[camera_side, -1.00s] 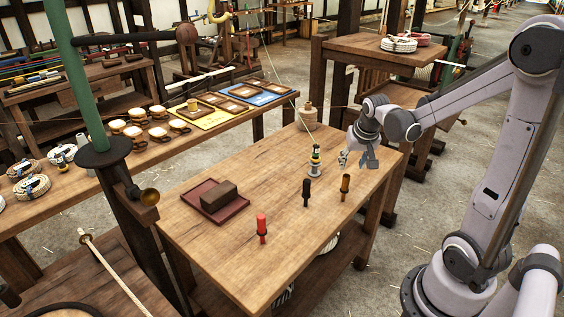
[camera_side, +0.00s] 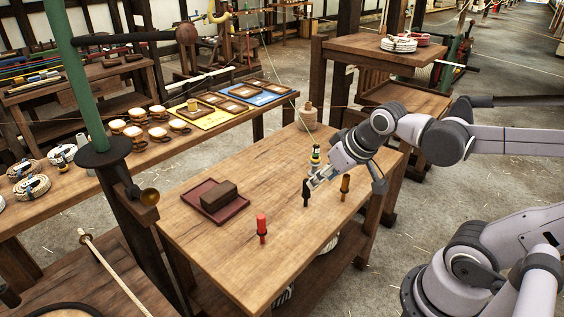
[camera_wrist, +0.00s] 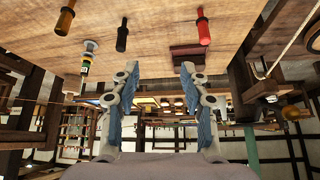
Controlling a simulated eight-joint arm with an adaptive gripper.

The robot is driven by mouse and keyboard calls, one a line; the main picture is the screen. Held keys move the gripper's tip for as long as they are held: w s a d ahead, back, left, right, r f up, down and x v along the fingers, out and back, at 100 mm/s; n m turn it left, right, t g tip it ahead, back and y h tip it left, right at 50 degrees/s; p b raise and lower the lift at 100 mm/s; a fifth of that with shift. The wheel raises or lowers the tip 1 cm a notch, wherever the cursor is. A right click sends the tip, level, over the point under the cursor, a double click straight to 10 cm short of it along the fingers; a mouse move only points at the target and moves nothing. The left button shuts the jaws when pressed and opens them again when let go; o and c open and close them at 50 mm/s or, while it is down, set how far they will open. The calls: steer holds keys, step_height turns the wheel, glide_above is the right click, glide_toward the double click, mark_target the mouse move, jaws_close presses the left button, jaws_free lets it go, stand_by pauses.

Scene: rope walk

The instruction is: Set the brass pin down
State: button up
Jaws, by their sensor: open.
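The amber, brass-coloured pin (camera_side: 345,183) stands upright near the right edge of the wooden table (camera_side: 245,185). It also shows at the top left of the wrist view (camera_wrist: 65,18). My gripper (camera_side: 314,182) is over the table, to the left of the brass pin and close by the black pin (camera_side: 306,194). In the wrist view my gripper (camera_wrist: 158,72) has its two blue-grey fingers wide apart, with nothing between them. The black pin (camera_wrist: 122,38) and the red pin (camera_wrist: 203,28) lie beyond the fingertips there.
The red pin (camera_side: 261,226) stands at the table's front. A dark red tray (camera_side: 233,213) holds a brown block (camera_side: 218,194). A banded yellow-and-black piece (camera_side: 316,152) stands behind my gripper, partly hidden. The table's middle and front left are bare.

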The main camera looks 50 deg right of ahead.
steer(key=a, duration=0.1)
steer(key=s+a+n, duration=0.1)
steer(key=a, duration=0.1)
steer(key=s+a+n+y, duration=0.1)
steer(key=shift+a+t, duration=0.25)
steer(key=shift+t, duration=0.05)
